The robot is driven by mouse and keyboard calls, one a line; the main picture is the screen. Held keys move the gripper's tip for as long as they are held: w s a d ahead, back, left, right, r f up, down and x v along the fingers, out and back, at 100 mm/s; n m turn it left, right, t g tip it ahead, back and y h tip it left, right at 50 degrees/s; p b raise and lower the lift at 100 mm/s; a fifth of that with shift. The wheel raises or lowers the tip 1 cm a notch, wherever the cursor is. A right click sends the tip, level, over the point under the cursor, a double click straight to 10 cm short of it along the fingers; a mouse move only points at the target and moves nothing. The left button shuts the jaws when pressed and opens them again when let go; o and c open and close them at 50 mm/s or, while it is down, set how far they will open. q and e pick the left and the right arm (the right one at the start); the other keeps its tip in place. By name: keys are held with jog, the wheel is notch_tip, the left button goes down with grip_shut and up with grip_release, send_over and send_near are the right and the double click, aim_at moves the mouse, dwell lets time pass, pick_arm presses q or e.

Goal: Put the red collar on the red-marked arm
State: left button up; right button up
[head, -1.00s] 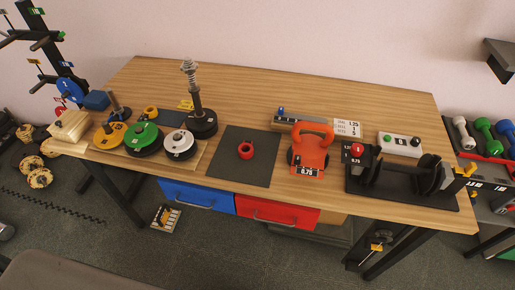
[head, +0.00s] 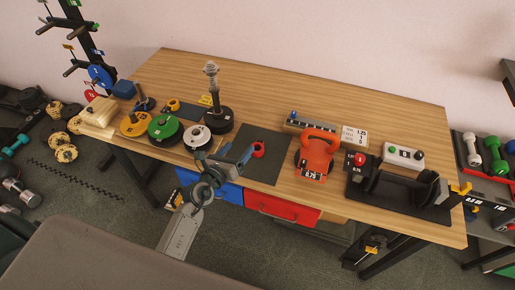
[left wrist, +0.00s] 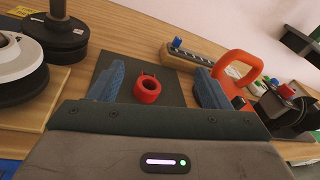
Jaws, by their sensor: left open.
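The red collar (head: 258,149) lies on a dark mat (head: 265,172) in the middle of the table; it is a small ring. My left gripper (head: 236,153) is open and empty, just left of the collar and above the mat's near-left side. In the left wrist view the collar (left wrist: 147,89) shows between the two blue fingers (left wrist: 158,86), beyond them and apart from them. A black rack (head: 84,40) with coloured tags stands at the far left; a red tag (head: 90,95) shows low on it, and the arm by that tag is largely hidden. My right gripper is not in view.
Left of the mat are yellow, green (head: 165,128) and white (head: 196,136) plates and an upright spring post (head: 213,85). A red kettlebell (head: 317,150) stands right of the mat, with a black dumbbell stand (head: 400,185) beyond. The table's back middle is clear.

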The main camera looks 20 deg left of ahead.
aim_at(260, 146)
pick_arm(q)
jog(key=f+m+g, duration=0.1)
jog(key=f, duration=0.1)
jog(key=f+m+g, duration=0.1)
jog(key=f+m, duration=0.1)
jog(key=d+f+m+g, duration=0.1)
jog(key=f, duration=0.1)
jog(key=shift+w, duration=0.35)
jog(key=shift+w+f+m, duration=0.25)
jog(key=shift+m, duration=0.15)
jog(key=shift+g, duration=0.3)
jog(key=x, duration=0.5)
jog(key=shift+d+p, duration=0.1)
jog(key=shift+p, duration=0.3)
jog(key=shift+w, duration=0.3)
jog(key=x, duration=0.2)
jog(key=p+x, duration=0.1)
jog(key=x, duration=0.1)
jog(key=shift+d+r, duration=0.1)
jog(key=shift+r, duration=0.2)
jog(key=shift+w+f, duration=0.2)
jog(key=shift+w, duration=0.2)
jog(key=shift+s, duration=0.1)
jog(key=shift+c, duration=0.2)
